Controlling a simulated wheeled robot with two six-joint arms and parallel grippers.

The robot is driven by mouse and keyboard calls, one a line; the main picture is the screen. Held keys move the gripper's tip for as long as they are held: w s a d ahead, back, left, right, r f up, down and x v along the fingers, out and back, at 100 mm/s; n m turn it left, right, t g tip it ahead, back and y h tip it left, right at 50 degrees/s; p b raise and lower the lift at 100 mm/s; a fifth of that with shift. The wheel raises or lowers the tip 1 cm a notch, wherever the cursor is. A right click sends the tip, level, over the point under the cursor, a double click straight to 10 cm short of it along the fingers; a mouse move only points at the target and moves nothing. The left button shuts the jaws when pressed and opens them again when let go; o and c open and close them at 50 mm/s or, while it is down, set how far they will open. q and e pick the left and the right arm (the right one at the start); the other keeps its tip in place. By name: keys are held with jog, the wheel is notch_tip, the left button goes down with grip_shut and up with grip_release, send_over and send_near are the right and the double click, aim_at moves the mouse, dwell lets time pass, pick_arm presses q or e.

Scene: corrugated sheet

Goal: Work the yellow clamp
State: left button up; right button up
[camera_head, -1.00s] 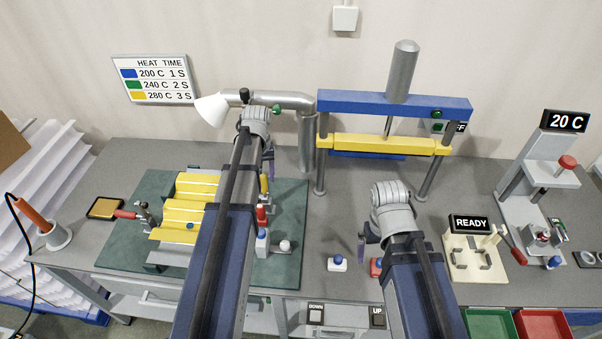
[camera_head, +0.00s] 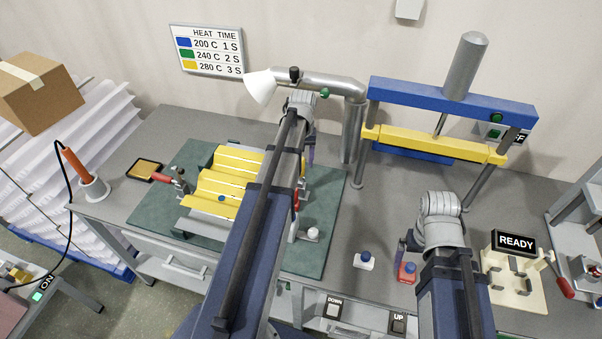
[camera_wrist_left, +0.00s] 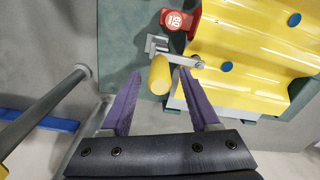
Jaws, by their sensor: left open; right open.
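The yellow clamp shows in the left wrist view as a yellow handle (camera_wrist_left: 160,75) on a grey metal bracket, beside the yellow corrugated sheet (camera_wrist_left: 245,45). My left gripper (camera_wrist_left: 161,76) is open, its purple fingers on either side of the handle with gaps showing. How deep the handle sits between them is hard to tell. In the head view my left arm hides the clamp. The corrugated sheet lies on the green mat (camera_head: 330,215). My right gripper (camera_head: 403,248) is open, low over the bench by a red block, partly hidden by its wrist.
A blue and yellow press (camera_head: 450,100) stands at the back right. A grey pipe (camera_head: 353,130) rises beside it. A blue-buttoned box (camera_head: 365,260) and a red block (camera_head: 407,273) sit on the bench. A READY fixture (camera_head: 515,275) stands right. A red part (camera_wrist_left: 180,20) lies near the clamp.

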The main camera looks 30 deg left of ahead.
pick_arm(q)
jog(key=shift+f+b, duration=1.3)
jog(key=shift+f, duration=0.55)
pick_arm(e)
jog(key=shift+f, duration=1.85)
pick_arm(q)
grip_shut()
